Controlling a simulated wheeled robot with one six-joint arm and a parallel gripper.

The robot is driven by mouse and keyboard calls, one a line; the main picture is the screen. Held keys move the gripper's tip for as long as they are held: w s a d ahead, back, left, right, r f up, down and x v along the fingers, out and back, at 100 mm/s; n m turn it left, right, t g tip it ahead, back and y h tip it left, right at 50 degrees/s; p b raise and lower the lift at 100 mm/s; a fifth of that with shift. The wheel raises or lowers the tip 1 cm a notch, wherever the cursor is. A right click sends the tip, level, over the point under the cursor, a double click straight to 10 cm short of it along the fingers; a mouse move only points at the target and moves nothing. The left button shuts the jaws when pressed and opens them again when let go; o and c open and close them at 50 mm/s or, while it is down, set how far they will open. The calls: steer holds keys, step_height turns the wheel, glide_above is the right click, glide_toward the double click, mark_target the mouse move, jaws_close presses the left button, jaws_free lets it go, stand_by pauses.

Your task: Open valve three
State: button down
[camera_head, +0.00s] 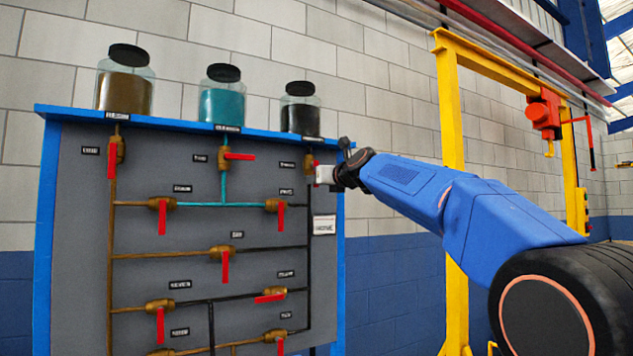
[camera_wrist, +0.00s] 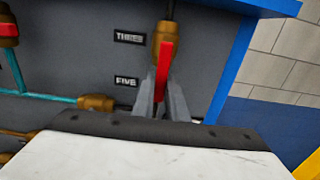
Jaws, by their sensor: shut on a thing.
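Valve three (camera_wrist: 165,42) is a brass valve on a dark vertical pipe at the upper right of the panel, beside the label THREE (camera_wrist: 129,37). It also shows in the head view (camera_head: 308,160), partly hidden by my gripper. Its red handle (camera_wrist: 165,64) hangs down from the valve in the wrist view, roughly in line with the pipe. My gripper (camera_wrist: 164,101) is shut on the lower part of this handle, with one grey finger on each side. In the head view my gripper (camera_head: 326,174) reaches the panel from the right. The handle's lower end is hidden.
The grey panel (camera_head: 75,230) has a blue frame and several other red-handled valves. The label FIVE (camera_wrist: 126,82) and its brass valve (camera_wrist: 96,102) are below left. Three jars (camera_head: 220,100) stand on top. A yellow gantry (camera_head: 452,150) stands behind my arm.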

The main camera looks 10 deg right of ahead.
steer(key=shift+f, duration=0.15)
stand_by(0.3)
steer(key=c, duration=1.8)
jaws_free()
steer(key=shift+o, duration=0.2)
steer(key=shift+s, duration=0.1)
steer(key=v, duration=1.7)
steer(key=shift+s, duration=0.15)
